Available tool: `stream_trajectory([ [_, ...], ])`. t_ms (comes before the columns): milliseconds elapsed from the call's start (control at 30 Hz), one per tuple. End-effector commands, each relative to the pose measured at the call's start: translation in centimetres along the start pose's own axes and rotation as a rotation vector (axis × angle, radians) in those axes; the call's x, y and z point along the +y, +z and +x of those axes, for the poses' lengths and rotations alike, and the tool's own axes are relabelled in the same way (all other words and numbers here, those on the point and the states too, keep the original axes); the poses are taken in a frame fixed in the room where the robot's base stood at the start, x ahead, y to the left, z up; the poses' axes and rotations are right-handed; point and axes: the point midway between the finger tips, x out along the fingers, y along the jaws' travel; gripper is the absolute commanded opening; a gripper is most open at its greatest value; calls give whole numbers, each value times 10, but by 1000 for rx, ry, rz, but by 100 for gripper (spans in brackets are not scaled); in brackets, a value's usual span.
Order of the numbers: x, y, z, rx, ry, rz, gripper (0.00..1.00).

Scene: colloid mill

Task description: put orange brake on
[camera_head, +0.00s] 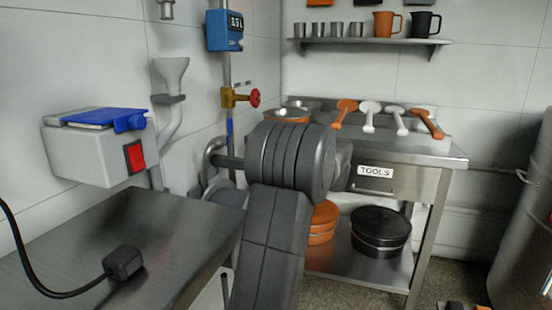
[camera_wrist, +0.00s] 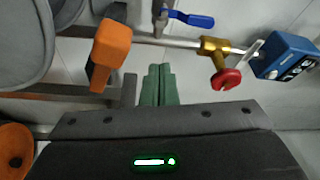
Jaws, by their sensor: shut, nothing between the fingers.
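My gripper (camera_wrist: 158,70) has green fingers that are shut together and empty. In the picture it is to the right of and a little below the orange part, apart from it. In the head view my dark arm hides the gripper and the orange part.
A pipe carries a blue lever (camera_wrist: 192,19), a brass valve with red knob (camera_wrist: 226,79) and a blue meter (camera_wrist: 286,56). A grey rounded body (camera_wrist: 25,40) is at the upper left. A steel table (camera_head: 90,250) and tool bench (camera_head: 400,150) flank my arm.

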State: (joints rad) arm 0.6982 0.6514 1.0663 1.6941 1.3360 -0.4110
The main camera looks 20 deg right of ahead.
Motion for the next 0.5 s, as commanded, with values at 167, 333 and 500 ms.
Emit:
stream_trajectory([
  [167, 0, -9, -35, 8, -1, 1, 0],
  [333, 9, -14, -68, 8, -3, -2, 0],
  [500, 15, -16, -87, 7, -4, -4, 0],
])
